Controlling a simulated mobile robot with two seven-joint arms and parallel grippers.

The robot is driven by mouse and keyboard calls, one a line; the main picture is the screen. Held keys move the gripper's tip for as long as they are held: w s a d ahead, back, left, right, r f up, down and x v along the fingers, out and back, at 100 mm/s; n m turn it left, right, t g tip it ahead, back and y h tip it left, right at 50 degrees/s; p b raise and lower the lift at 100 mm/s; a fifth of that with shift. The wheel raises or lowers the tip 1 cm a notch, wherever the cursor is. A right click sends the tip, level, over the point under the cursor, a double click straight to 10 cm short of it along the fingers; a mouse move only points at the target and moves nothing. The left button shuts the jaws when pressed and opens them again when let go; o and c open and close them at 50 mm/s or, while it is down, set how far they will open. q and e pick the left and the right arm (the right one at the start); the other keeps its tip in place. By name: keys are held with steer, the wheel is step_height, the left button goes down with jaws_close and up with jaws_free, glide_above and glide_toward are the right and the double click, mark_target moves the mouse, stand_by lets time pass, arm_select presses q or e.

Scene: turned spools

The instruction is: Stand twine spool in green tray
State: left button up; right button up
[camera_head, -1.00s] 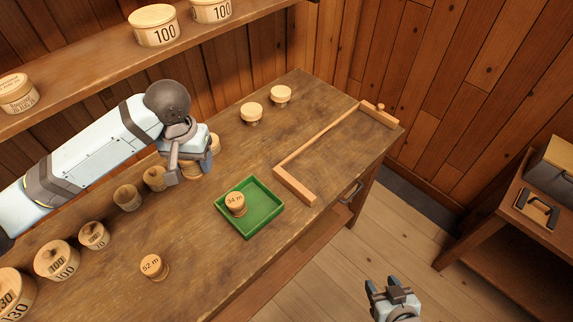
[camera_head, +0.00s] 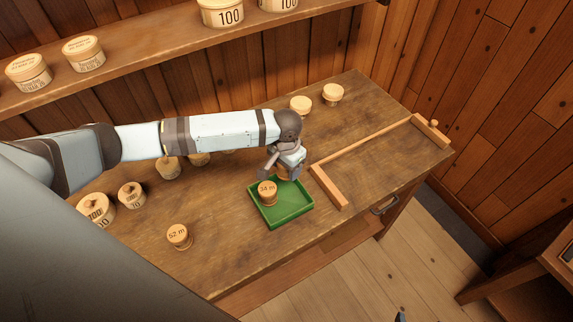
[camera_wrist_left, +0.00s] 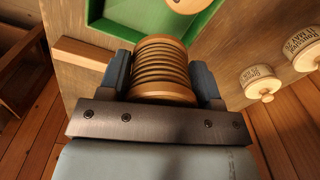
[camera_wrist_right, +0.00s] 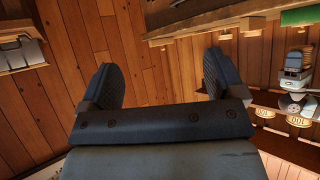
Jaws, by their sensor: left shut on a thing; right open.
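The green tray (camera_head: 297,212) lies on the bench and holds a spool (camera_head: 268,194) marked 34 m. My left gripper (camera_head: 282,172) is over the tray's far part, shut on the twine spool. In the left wrist view the twine spool (camera_wrist_left: 160,70) shows ridged tan windings between pale wooden flanges, gripped at its sides by both fingers. The tray (camera_wrist_left: 110,28) lies beyond it there. In the head view the gripper mostly hides the twine spool, and I cannot tell whether it touches the tray floor. My right gripper (camera_wrist_right: 160,82) is open and empty, away from the bench.
A spool marked 52 m (camera_head: 179,237) stands left of the tray. Several lidded tubs (camera_head: 131,196) stand along the bench's left. Two pale knobbed pieces (camera_head: 301,105) stand at the back. A wooden angled frame (camera_head: 328,187) lies just right of the tray.

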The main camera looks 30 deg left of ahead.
mark_target(286, 191)
arm_select(q)
step_height(286, 191, down, 2)
steer(key=shift+f+b, duration=0.15)
steer(key=shift+b, duration=0.85)
step_height(286, 191, down, 3)
steer(key=b, duration=0.4)
steer(key=shift+f, duration=0.4)
step_height(286, 191, down, 2)
steer(key=shift+f, duration=0.75)
